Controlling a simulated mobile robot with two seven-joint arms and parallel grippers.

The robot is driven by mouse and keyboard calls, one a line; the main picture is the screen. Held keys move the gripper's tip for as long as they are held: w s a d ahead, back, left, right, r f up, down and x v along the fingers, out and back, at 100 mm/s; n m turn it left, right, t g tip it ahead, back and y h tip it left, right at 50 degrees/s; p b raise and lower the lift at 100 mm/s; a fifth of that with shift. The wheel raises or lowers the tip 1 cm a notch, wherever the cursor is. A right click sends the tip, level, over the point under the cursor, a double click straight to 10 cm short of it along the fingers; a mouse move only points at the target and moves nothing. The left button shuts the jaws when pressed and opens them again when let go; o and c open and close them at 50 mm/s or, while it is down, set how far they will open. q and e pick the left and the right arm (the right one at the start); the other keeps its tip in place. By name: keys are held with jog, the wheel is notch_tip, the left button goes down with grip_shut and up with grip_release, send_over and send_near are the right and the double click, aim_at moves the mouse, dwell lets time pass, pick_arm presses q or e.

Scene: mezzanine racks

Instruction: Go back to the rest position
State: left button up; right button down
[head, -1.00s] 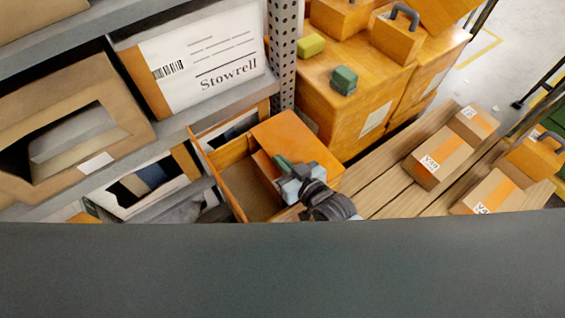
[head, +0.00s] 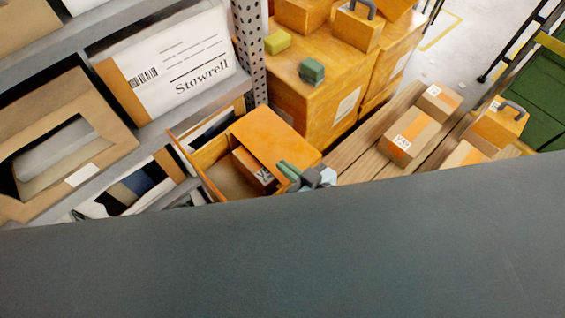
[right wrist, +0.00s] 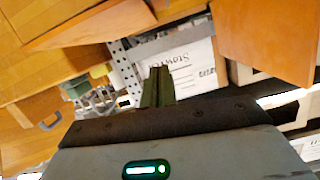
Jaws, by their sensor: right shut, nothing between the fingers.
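My right gripper (head: 287,171) shows low in the middle of the head view, at the right edge of the open orange box (head: 210,178). Its green fingers are together and empty; they also show in the right wrist view (right wrist: 157,88). A small brown carton with a printed label (head: 254,170) sits inside the open box. Much of my right arm is hidden behind a large dark grey surface across the bottom of the head view. My left gripper is in neither view.
Grey rack shelves at left hold a white Stowrell box (head: 172,62) and a brown carton (head: 112,140). A perforated post (head: 248,50) stands beside orange crates (head: 325,92). Taped cartons (head: 408,138) lie on wooden slats at right. Green crates (head: 545,95) stand at far right.

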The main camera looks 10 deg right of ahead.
dwell(0.3)
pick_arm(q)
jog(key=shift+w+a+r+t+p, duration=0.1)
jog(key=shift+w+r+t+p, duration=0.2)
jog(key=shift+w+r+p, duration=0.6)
pick_arm(e)
jog(key=s+d+f+m+g+h, duration=0.1)
jog(key=s+d+f+h, duration=0.1)
jog(key=s+d+f, duration=0.2)
jog(key=s+d+f+m+g+h, duration=0.1)
jog(key=s+d+f, duration=0.3)
jog(key=s, duration=0.6)
jog(key=s+d+f+m+g+h, duration=0.1)
jog(key=s+d+f+h, duration=0.2)
jog(key=s, duration=0.4)
jog(key=d+f, duration=0.1)
jog(key=d, duration=0.1)
jog(key=shift+s+d+f+m+g+h, duration=0.25)
jog(key=shift+d+f+m+g+h, duration=0.05)
jog(key=shift+d+m+h, duration=0.1)
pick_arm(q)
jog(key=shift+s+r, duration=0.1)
